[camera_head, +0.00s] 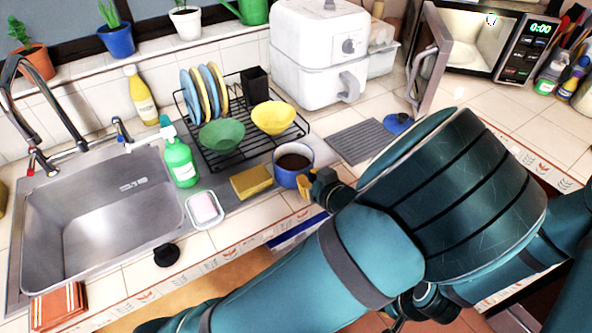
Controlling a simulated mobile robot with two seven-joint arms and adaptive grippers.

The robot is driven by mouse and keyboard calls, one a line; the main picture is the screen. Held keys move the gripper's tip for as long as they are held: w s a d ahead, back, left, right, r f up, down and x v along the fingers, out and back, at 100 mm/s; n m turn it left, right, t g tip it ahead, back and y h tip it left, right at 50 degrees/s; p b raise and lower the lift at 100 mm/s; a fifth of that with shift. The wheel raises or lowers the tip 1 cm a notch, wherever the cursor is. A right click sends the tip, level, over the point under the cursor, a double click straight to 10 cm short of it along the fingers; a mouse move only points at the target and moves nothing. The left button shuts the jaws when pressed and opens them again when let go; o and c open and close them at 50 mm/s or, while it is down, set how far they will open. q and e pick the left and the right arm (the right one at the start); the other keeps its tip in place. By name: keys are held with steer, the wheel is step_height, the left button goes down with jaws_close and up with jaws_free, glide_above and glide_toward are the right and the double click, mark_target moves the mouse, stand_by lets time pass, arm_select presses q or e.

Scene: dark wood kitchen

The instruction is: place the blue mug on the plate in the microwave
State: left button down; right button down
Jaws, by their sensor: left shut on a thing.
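The blue mug (290,181) stands upright at the counter's front, right of the yellow sponge, with dark brown contents. My left gripper (315,186) is shut on the mug's right side; my arm partly hides its fingers. The microwave (497,45) is at the top right with its door (430,60) swung open and its inside lit. I cannot make out a plate inside it. A dark jointed part (426,301), perhaps my right gripper, shows low down under my arm; its fingers cannot be made out.
A dish rack (252,141) with plates and green and yellow bowls stands behind the mug. A white air fryer (318,50) is behind. A grey mat (362,141) and a blue round object (398,123) lie toward the microwave. The sink (95,225) is left.

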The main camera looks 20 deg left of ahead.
arm_select(q)
steer(key=shift+r, duration=0.15)
steer(key=shift+r+p, duration=0.55)
steer(key=shift+r, duration=0.65)
steer(key=shift+r+p, duration=1.3)
steer(key=shift+r, duration=2.05)
steer(key=shift+w+r, duration=0.2)
steer(key=w+a+r+m+t+h, duration=0.3)
steer(key=w+m+t+h, duration=0.2)
steer(key=w+m+h, duration=0.4)
steer(key=shift+r+m+h, duration=0.15)
steer(key=shift+m+h, duration=0.55)
steer(key=shift+h, duration=0.2)
